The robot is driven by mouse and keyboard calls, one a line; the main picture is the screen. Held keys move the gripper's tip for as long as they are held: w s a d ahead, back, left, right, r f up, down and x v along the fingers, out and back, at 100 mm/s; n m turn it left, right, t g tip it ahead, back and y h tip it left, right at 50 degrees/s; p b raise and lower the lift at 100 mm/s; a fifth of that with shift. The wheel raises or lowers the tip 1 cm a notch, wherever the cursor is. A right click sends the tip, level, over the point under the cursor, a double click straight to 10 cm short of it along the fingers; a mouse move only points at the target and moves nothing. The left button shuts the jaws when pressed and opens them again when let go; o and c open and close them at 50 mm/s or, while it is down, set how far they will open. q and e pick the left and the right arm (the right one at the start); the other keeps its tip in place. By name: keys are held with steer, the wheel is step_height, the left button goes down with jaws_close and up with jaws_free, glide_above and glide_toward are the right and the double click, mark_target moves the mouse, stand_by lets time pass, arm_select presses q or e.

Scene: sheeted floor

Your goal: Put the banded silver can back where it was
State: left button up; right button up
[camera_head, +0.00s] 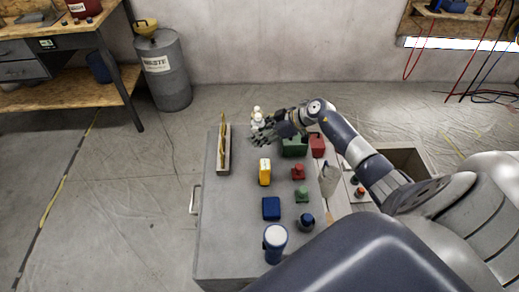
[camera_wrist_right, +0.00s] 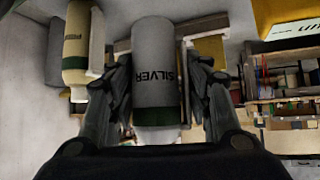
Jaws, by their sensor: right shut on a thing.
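The banded silver can (camera_wrist_right: 155,70) is pale grey with the word SILVER and a dark green band, seen between my right gripper's fingers in the right wrist view. My right gripper (camera_wrist_right: 157,90) is shut on it. In the head view the right gripper (camera_head: 266,129) is at the far end of the grey worktop (camera_head: 236,230), with the whitish can (camera_head: 257,123) at its fingertips. Whether the can touches the top cannot be told. A cream bottle with a green band (camera_wrist_right: 76,50) stands beside it in the wrist view. My left gripper is not in view.
A narrow tray (camera_head: 224,168) lies along the worktop's left side. A yellow can (camera_head: 265,172), blue box (camera_head: 271,208), blue-and-white can (camera_head: 275,240), green box (camera_head: 294,147) and red box (camera_head: 317,147) stand near. The left front of the top is clear.

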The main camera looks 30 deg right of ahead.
step_height(320, 180, down, 3)
steer(key=shift+w+f, duration=0.1)
step_height(320, 180, down, 3)
steer(key=shift+f+b, duration=0.1)
steer(key=shift+b, duration=0.35)
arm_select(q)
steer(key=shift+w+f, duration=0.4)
arm_select(e)
steer(key=shift+f, duration=0.1)
steer(key=o, duration=0.7)
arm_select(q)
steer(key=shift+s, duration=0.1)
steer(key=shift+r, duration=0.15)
arm_select(e)
steer(key=v, duration=1.2)
